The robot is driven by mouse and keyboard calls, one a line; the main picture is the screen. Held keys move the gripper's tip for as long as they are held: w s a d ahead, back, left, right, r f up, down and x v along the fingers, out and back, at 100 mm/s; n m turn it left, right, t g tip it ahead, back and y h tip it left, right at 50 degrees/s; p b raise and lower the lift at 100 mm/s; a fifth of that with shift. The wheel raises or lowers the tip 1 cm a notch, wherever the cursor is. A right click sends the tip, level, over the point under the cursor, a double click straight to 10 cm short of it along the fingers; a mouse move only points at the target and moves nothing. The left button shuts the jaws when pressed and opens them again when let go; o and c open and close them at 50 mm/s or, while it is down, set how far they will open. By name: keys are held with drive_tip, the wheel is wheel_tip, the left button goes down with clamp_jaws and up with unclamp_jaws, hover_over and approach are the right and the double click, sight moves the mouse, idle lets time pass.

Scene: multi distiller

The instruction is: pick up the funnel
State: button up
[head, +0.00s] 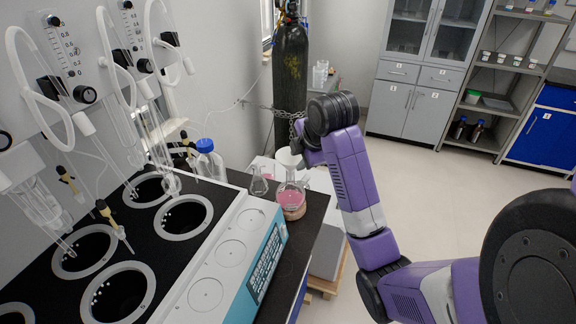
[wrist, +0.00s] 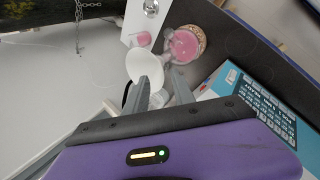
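The white funnel (head: 289,158) shows in the head view right at the end of my arm, above the neck of a round flask (head: 290,194) with pink liquid. In the wrist view the funnel (wrist: 145,66) is a pale cone at the tip of my left finger. The flask (wrist: 185,44) lies just beyond it to the upper right. My gripper (wrist: 157,76) has its two grey fingers apart, with a gap between them. Whether the fingers touch the funnel, and whether its stem sits in the flask neck, I cannot tell. The fingers are mostly hidden in the head view.
A clear conical flask (head: 259,181) stands left of the pink flask on the black bench. A blue-capped bottle (head: 207,160) is farther left. The distiller's teal control panel (head: 264,262) is in front. A dark gas cylinder (head: 291,82) stands behind. Open floor lies right.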

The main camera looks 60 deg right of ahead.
sight(291, 168)
drive_tip(key=x, duration=0.3)
drive_tip(key=p+x, duration=0.1)
drive_tip(key=x, duration=0.1)
drive_tip(key=shift+s+d+f, duration=0.1)
drive_tip(key=shift+d+f, duration=0.1)
drive_tip(key=shift+f, duration=0.25)
drive_tip(key=shift+c, duration=0.4)
clamp_jaws()
